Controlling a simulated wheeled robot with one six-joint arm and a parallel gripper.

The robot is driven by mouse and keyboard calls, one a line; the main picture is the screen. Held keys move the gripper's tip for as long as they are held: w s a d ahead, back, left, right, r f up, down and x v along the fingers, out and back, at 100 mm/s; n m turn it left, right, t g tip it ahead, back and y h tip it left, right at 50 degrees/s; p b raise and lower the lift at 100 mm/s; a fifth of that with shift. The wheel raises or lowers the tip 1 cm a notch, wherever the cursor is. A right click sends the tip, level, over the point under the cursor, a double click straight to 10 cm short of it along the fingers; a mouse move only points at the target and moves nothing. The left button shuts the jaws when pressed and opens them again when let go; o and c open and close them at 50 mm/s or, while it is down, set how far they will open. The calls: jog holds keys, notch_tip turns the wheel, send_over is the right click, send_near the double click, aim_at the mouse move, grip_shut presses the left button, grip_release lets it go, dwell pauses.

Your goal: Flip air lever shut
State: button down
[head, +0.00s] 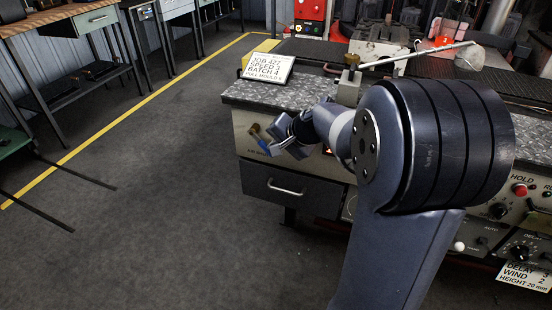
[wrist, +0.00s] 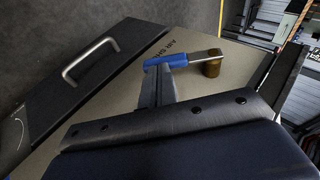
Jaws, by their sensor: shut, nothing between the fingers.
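The air lever (head: 263,145) has a blue handle and a brass valve body, mounted on the left part of the machine's front panel. In the wrist view the blue handle (wrist: 160,63) lies roughly level, with a silver stem running right to the brass valve (wrist: 212,66). My gripper (head: 273,148) is at the lever; in the wrist view its shut fingers (wrist: 157,72) end right at the blue handle. They hold nothing. I cannot tell whether they touch the handle. The lettering (wrist: 178,43) beside the lever begins with "AIR" and is partly hidden.
A drawer with a metal handle (head: 286,187) sits below the lever. A sign (head: 268,68) stands on the patterned metal top (head: 262,95). Knobs and a red button (head: 519,190) are on the panel at right. The floor (head: 170,190) at left is clear.

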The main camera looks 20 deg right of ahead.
jog(key=shift+t+y, duration=0.6)
jog(key=shift+y, duration=0.1)
jog(key=shift+w+a+f+b, duration=0.3)
jog(key=shift+f+b, duration=0.4)
jog(key=shift+b, duration=0.85)
jog(key=shift+w+a+f+b, duration=0.2)
jog(key=shift+a+f+b, duration=0.4)
jog(key=shift+b, duration=1)
jog(key=shift+w+a+f+b, duration=0.25)
jog(key=shift+f+b, duration=0.55)
jog(key=shift+b, duration=0.75)
